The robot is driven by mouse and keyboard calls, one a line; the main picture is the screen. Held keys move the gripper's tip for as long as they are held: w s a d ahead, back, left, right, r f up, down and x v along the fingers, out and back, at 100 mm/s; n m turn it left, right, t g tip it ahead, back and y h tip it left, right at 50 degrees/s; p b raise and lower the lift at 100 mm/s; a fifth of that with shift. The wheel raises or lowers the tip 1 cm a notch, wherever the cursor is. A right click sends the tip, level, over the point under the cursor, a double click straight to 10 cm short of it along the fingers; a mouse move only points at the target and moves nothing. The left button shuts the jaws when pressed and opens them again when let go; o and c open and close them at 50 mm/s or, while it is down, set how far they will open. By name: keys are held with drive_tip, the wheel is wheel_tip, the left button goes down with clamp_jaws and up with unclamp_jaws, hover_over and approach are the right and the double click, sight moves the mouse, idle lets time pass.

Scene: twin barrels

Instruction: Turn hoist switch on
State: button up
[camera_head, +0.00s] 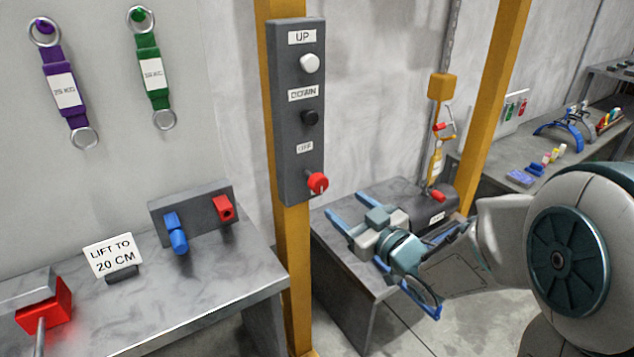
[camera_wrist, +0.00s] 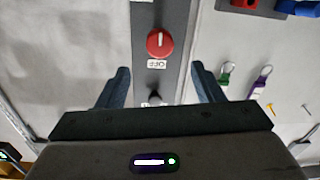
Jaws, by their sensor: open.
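The hoist control box (camera_head: 290,165) is a tall dark grey panel on a yellow post. It carries a white button under an UP label, a black button under a DOWN label, and a red rotary switch (camera_head: 318,183) by an OFF label at the bottom. In the wrist view the red switch (camera_wrist: 159,43) lies ahead, between and beyond the two fingers. My gripper (camera_head: 349,208) is open and empty, to the right of and slightly below the switch in the head view. It does not touch the switch.
A grey bench (camera_head: 205,290) at left holds a blue and red fixture (camera_head: 195,220) and a LIFT TO 20 CM sign (camera_head: 113,256). Purple (camera_head: 63,88) and green (camera_head: 151,70) straps hang on the wall. A second table (camera_head: 345,262) stands below my gripper.

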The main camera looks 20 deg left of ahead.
sight(322, 186)
drive_tip(key=p+x, duration=0.1)
drive_tip(key=x, duration=1.1)
drive_tip(key=shift+a+p, duration=0.25)
drive_tip(key=shift+p, duration=0.15)
drive_tip(key=shift+f, duration=0.1)
drive_tip(key=c, duration=1)
